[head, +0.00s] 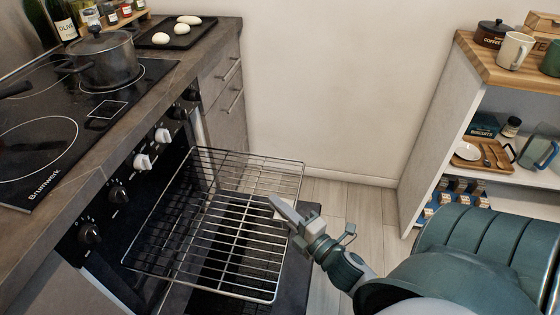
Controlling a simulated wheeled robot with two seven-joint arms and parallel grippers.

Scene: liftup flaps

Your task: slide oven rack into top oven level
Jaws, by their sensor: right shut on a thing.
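The wire oven rack (213,256) is held roughly level at the oven front, above the lowered oven door (296,262). Its left edge reaches the oven opening; I cannot tell how far it is inside or at which level. My right gripper (280,207) is shut on the rack at its outer right edge. The oven (131,229) is under the counter, open, with a dark inside mostly hidden behind the rack. My left gripper is not in the head view.
A pot (106,60) stands on the black cooktop above. Oven knobs (141,161) stick out over the opening. A dark tray (175,37) holds pale dough pieces. A shelf unit (437,121) stands at the right. Some floor (328,192) is clear between.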

